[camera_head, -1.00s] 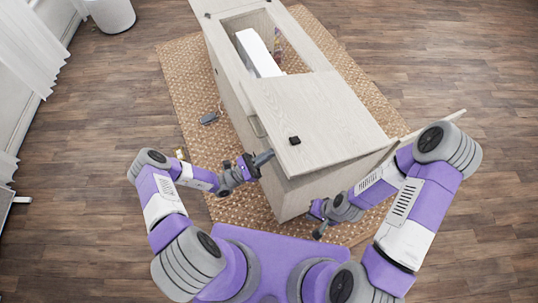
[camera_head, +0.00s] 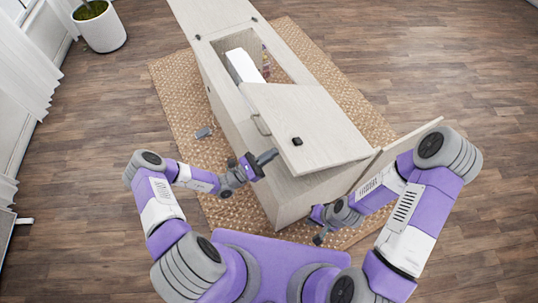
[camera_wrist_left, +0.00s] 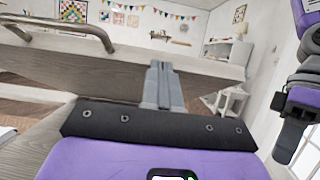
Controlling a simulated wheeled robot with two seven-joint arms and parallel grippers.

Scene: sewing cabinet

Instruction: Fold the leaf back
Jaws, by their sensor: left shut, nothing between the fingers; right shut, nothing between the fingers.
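The sewing cabinet (camera_head: 283,194) is pale wood and stands in front of me. Its leaf (camera_head: 310,115), a flat board with a small black fitting, covers the near part of the top and looks slightly tilted. My left gripper (camera_head: 268,157) is shut and empty, close beside the leaf's near left edge. In the left wrist view its fingers (camera_wrist_left: 163,85) point at a pale board (camera_wrist_left: 105,62); I cannot tell whether they touch. My right gripper (camera_head: 320,238) is shut and empty, low by the cabinet's near end, partly hidden by its own wrist.
The far top has an opening with a white object (camera_head: 243,66) inside. A pale panel (camera_head: 408,145) juts out at the right, behind my right arm. A metal handle (camera_head: 261,125) is on the left side. A small grey object (camera_head: 203,133) lies on the woven rug (camera_head: 180,85).

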